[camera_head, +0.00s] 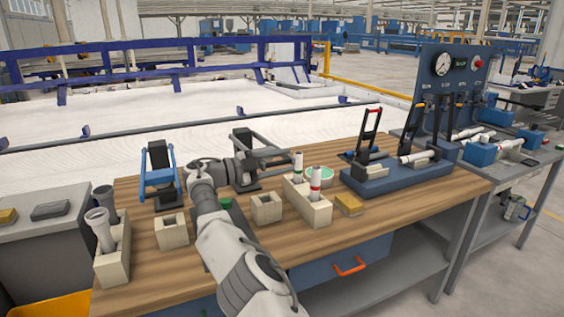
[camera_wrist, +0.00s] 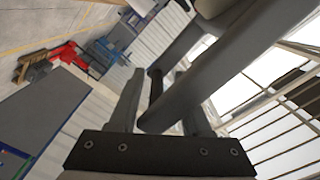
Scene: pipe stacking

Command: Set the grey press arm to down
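The grey press (camera_head: 243,140) stands at the back middle of the bench, with a dark upright. Grey bars reach rightward from it, nearly level in the head view; my wrist partly hides the press. In the wrist view the press arm's grey bars (camera_wrist: 205,75) loom close in front of my gripper (camera_wrist: 160,90). Its fingers are apart, and a dark crossbar (camera_wrist: 156,88) shows between or just beyond them. I cannot tell whether they touch it. In the head view my fingertips are hard to tell from the press bars.
A blue-armed press (camera_head: 158,178) stands left of my arm. Beige blocks (camera_head: 170,232), a two-hole holder (camera_head: 308,205) with upright pipes and a yellow pad (camera_head: 349,204) lie on the bench. A blue clamp fixture (camera_head: 400,180) stands at right. A pipe holder (camera_head: 113,262) is front left.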

